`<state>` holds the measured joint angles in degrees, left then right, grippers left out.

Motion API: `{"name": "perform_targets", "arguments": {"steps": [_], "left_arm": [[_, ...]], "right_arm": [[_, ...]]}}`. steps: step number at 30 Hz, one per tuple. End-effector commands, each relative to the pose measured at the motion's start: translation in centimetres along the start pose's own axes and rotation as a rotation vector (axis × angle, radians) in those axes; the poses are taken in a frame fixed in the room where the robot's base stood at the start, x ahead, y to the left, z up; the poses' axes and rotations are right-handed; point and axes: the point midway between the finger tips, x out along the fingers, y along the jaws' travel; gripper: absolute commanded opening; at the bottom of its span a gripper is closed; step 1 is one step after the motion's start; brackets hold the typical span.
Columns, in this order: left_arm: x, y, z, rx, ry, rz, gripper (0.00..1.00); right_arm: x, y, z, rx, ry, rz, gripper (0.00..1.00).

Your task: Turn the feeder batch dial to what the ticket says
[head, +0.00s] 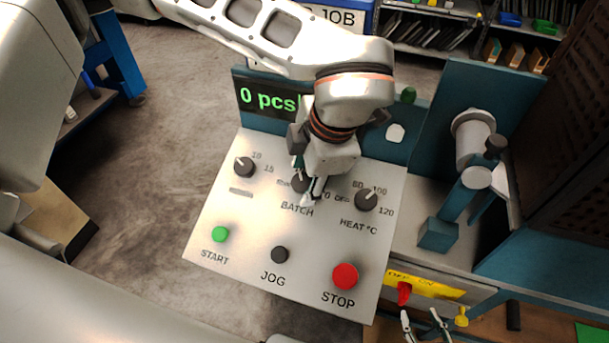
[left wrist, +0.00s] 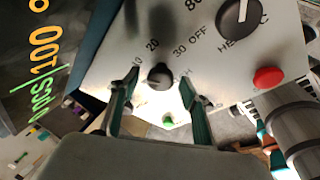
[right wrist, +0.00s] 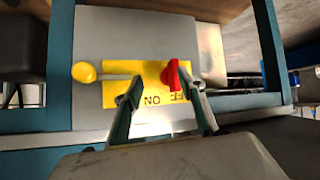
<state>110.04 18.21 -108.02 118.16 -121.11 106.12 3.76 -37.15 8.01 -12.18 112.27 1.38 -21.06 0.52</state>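The feeder's sloped light-grey control panel (head: 240,285) carries the black BATCH dial (head: 299,184), partly hidden in the head view by my left gripper (head: 307,190). In the left wrist view, the BATCH dial (left wrist: 160,76) sits between and just beyond the two separated fingers of my left gripper (left wrist: 160,95). Marks 10, 20, 30 and OFF show around it; its pointer setting is hard to read. My right gripper (head: 425,325) is open by a red switch lever (right wrist: 172,78) on a yellow ON/OFF plate. I cannot make out a ticket.
The panel also has a dial at left (head: 244,167), a HEAT dial (head: 366,200), a green START button (head: 220,234), a black JOG button (head: 280,254) and a red STOP button (head: 345,276). The display (head: 266,100) reads 0 pcs. Teal machinery stands at right.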

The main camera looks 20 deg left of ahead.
Motion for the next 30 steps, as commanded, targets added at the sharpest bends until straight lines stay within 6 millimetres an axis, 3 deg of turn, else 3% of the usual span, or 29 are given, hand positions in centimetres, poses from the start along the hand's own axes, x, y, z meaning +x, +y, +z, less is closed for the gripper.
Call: {"name": "perform_targets", "arguments": {"steps": [11,14,24,30], "left_arm": [[-0.5,0.0,0.0,0.0,0.001,0.0,0.45],[-1.8,0.0,0.0,0.0,0.002,0.001,0.45],[-8.6,0.0,0.0,-0.001,0.0,0.002,0.45],[-11.1,0.0,0.0,-0.001,0.001,0.001,0.45]], "right_arm": [[0.0,0.1,0.0,-0.001,0.0,0.001,0.4],[0.0,0.1,-0.1,-0.001,0.001,0.001,0.4],[0.0,0.0,-0.1,0.0,0.002,0.001,0.4],[0.0,0.0,-0.1,0.0,0.002,0.0,0.4]]}}
